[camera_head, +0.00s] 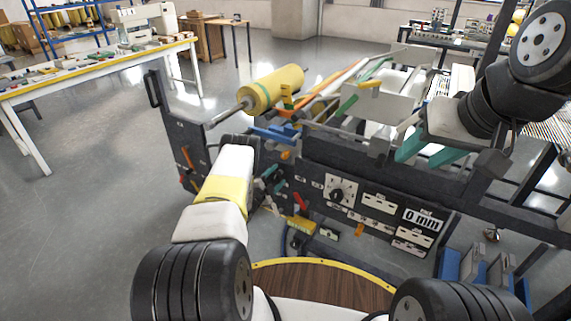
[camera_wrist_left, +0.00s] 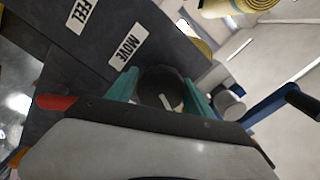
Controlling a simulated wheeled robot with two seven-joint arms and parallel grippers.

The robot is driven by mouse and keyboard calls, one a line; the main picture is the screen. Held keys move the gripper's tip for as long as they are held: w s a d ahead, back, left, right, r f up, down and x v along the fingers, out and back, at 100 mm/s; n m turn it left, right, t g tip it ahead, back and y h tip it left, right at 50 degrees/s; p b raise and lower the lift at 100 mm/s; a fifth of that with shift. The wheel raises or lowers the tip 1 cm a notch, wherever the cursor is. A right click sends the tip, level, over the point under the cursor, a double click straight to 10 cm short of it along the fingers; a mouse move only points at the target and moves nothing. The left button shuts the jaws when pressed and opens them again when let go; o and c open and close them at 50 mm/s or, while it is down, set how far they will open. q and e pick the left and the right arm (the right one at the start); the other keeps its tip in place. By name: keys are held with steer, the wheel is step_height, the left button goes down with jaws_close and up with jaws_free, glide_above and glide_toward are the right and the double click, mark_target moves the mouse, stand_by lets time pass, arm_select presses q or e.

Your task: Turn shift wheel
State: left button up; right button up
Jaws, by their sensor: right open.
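The shift wheel (camera_wrist_left: 160,90) shows in the left wrist view as a dark round knob with a pale mark, by the "MOVE" label (camera_wrist_left: 126,45) on the dark panel. My left gripper (camera_wrist_left: 162,92) has one teal finger on each side of the wheel, and the wheel fills the gap between them. In the head view my left gripper (camera_head: 271,181) is at the front panel of the machine (camera_head: 376,193), and my arm hides most of the wheel. My right gripper (camera_head: 428,148) is open and empty above the machine's right part.
A yellow roll (camera_head: 272,88) sits on a shaft at the machine's upper left. A red lever (camera_wrist_left: 55,102) is left of the wheel in the left wrist view. A black knob (camera_head: 337,195) is further right on the panel. The floor (camera_head: 85,220) at left is clear.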

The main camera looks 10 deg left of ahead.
mark_target(274, 179)
arm_select(q)
steer(key=shift+o, duration=0.8)
steer(key=v, duration=0.7)
steer(key=shift+s+a, duration=0.15)
steer(key=shift+s, duration=0.2)
